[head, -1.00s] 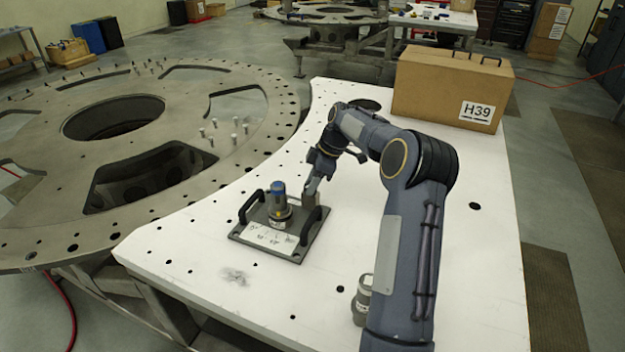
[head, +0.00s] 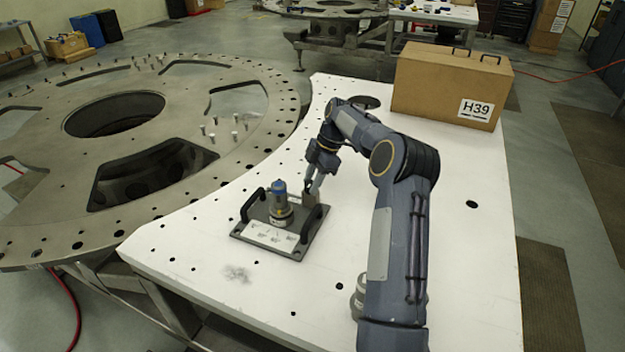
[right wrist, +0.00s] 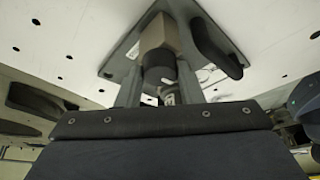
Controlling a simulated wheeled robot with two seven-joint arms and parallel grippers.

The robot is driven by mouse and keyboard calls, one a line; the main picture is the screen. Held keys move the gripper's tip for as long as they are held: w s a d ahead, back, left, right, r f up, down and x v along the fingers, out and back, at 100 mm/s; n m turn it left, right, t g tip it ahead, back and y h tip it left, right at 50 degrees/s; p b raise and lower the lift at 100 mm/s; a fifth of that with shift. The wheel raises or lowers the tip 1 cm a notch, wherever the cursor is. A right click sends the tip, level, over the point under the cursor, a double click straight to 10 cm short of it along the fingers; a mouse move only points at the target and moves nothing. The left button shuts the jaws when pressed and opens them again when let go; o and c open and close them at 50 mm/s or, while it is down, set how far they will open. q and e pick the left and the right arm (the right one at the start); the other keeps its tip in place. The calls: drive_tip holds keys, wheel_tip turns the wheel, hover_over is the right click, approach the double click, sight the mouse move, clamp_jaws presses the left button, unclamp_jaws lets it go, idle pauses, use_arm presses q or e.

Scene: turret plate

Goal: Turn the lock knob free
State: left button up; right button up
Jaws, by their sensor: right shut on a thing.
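A grey plate fixture (head: 258,239) lies on the white table, with a label strip on its front and a blue-topped cylinder (head: 280,206) upright in its middle. At its back right stands a small tan block (head: 310,201), which shows in the right wrist view (right wrist: 158,34). A dark round knob (right wrist: 159,74), seemingly the lock knob, sits against that block. The knob's turn angle cannot be read. My left gripper is not in view.
Black handles (head: 252,205) (head: 312,223) rise on both sides of the plate, the right one close to my fingers. A cardboard box marked H39 (head: 440,85) stands at the table's back. A large round metal ring (head: 40,225) lies to the left. The table front is clear.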

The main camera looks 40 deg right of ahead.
drive_tip(key=o, duration=1)
drive_tip(key=shift+d+r, duration=0.2)
drive_tip(key=shift+r, duration=0.2)
drive_tip(key=v, duration=0.6)
drive_tip(key=shift+d+r+b, duration=0.2)
drive_tip(key=shift+r+b, duration=0.15)
drive_tip(key=shift+r, duration=0.05)
drive_tip(key=shift+s, duration=0.1)
